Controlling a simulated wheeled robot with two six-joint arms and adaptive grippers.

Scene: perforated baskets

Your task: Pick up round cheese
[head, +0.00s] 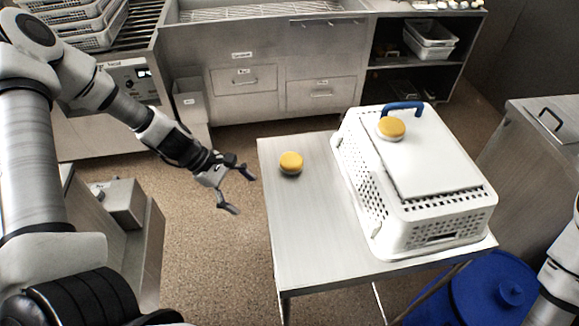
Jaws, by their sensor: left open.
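My left gripper (240,192) is open and empty, in the air just left of the table edge, a short way from the cheese on the table. My right gripper is out of view; only part of my right arm shows at the lower right.
The white perforated basket (367,188) with a closed lid (440,168) and blue handle (403,107) fills the table's right side. A blue lidded bin (480,292) stands below. Metal counters line the back. The table's left front is clear.

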